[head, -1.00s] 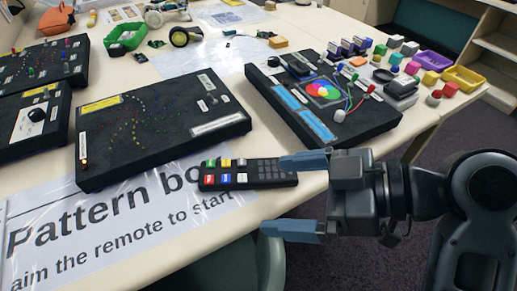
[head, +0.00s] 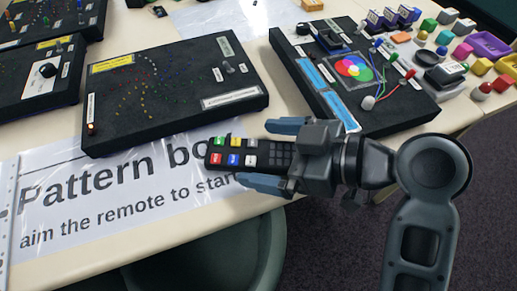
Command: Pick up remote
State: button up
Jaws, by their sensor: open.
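The remote (head: 240,153) is black with coloured buttons at its left end. It lies flat on the table near the front edge, its left end over the corner of the paper sign. My gripper (head: 275,155) is open, coming from the right, with one blue-grey finger behind the remote and the other in front of it. The remote's right end is between the fingers and partly hidden by the gripper body. I cannot tell whether either finger touches it.
A black pattern box (head: 172,95) stands just behind the remote. Another black box with a colour wheel (head: 352,72) stands behind my gripper. The "Pattern box" sign (head: 110,195) lies at the front left. A chair (head: 215,262) is below the table edge.

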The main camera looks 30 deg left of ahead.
jog(key=shift+a+f, duration=0.1)
jog(key=shift+a, duration=0.1)
jog(key=shift+c, duration=0.5)
jog(key=c, duration=1.3)
